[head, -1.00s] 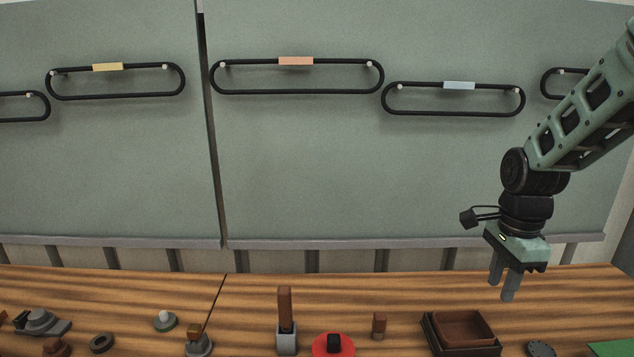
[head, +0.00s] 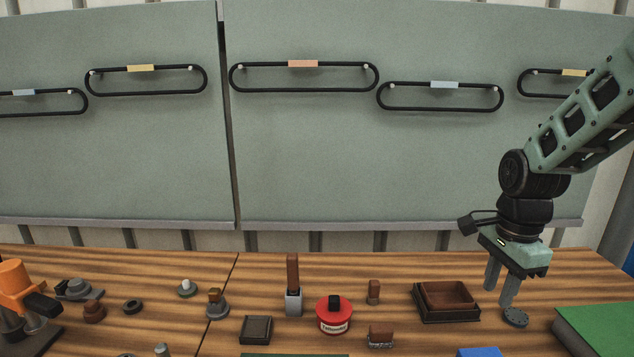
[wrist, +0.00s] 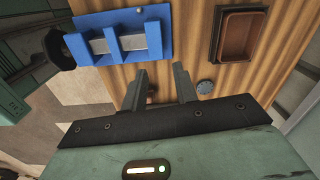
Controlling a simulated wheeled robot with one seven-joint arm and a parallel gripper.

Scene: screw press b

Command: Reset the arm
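My arm comes in from the upper right in the head view. My gripper (head: 499,287) hangs from it, fingers pointing down, above the right part of the wooden bench (head: 390,265). In the wrist view my gripper (wrist: 159,88) has its two fingers apart, with nothing held between them. A small brown thing shows beyond the fingers, on the bench.
A brown tray in a dark frame (head: 447,300) and a grey disc (head: 515,317) lie near my gripper. A green block (head: 600,328) is at right. A blue fixture (wrist: 118,36) shows in the wrist view. A red tin (head: 334,317) and an orange press (head: 17,285) stand farther left.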

